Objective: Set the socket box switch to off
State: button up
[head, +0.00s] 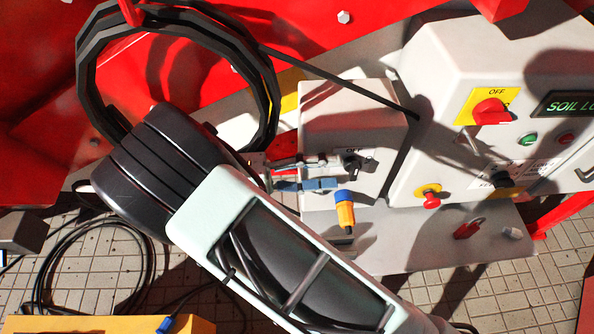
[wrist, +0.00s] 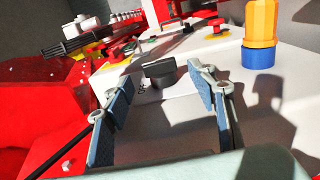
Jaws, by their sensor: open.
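The socket box (head: 345,105) is a pale box beside the larger control cabinet in the head view. Its switch is a black rotary knob (head: 354,163) with a partly hidden OFF label by it. In the wrist view the knob (wrist: 160,73) stands on the pale face (wrist: 180,120), with small partly legible lettering beside it. My gripper (head: 335,173) is open, its blue-padded fingers pointing at the knob. In the wrist view the fingers (wrist: 160,80) lie on either side of the knob, with gaps visible. I cannot tell whether the fingertips reach past its front.
A blue and yellow connector (head: 345,210) sticks out near my gripper; it also shows in the wrist view (wrist: 261,30). The control cabinet (head: 440,75) carries a red-on-yellow OFF switch (head: 490,110) and a red mushroom button (head: 431,199). A coiled black cable (head: 262,85) hangs behind my arm.

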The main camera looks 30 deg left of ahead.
jog(key=v, duration=0.9)
jog(key=shift+w, duration=0.1)
